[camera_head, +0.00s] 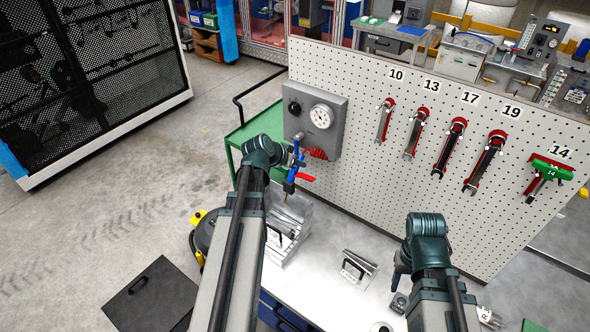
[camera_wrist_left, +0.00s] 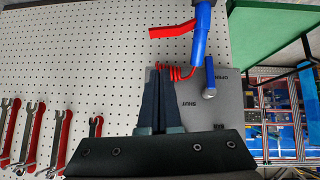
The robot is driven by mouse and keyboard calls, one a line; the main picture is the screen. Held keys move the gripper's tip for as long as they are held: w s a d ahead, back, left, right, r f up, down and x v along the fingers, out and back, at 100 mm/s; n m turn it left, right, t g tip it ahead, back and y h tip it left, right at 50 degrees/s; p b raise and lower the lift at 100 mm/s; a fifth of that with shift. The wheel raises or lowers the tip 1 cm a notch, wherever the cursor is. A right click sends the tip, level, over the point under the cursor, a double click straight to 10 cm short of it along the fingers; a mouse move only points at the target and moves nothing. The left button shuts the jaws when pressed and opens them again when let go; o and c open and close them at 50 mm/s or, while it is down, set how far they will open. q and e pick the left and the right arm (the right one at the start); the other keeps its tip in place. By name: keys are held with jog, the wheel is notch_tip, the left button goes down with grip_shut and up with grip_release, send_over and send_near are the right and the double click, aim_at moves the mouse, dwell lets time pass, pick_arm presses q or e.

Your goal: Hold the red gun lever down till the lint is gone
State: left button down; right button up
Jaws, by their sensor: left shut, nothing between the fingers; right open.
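The blue air gun (camera_head: 297,158) hangs nozzle down by the grey gauge panel, with its red lever (camera_head: 305,177) sticking out to the right. In the left wrist view the blue gun (camera_wrist_left: 201,38) and red lever (camera_wrist_left: 172,30) are at the top. My left gripper (camera_wrist_left: 161,72) is shut and empty there, its tips below the lever and apart from it in the picture. In the head view its fingers are hidden behind my left wrist. My right gripper (camera_head: 399,285) is open over the bench, partly hidden by its arm. I cannot make out any lint.
The grey panel (camera_head: 330,95) with gauge and red coiled hose is on the pegboard (camera_head: 360,65), beside several wrenches. A metal tray (camera_head: 300,220) stands below the gun. A handled plate (camera_head: 352,270) lies on the bench. A green cart (camera_head: 262,125) stands behind.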

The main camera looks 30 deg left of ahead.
pick_arm(q)
jog(key=b, duration=0.4)
send_over(312, 177)
jog(key=s+a, duration=0.1)
jog(key=s, duration=0.2)
notch_tip(312, 177, down, 5)
jog(key=shift+w+f+b, duration=0.2)
jog(key=shift+f+b, duration=1)
jog(key=shift+f, duration=0.05)
jog(key=shift+d, duration=0.1)
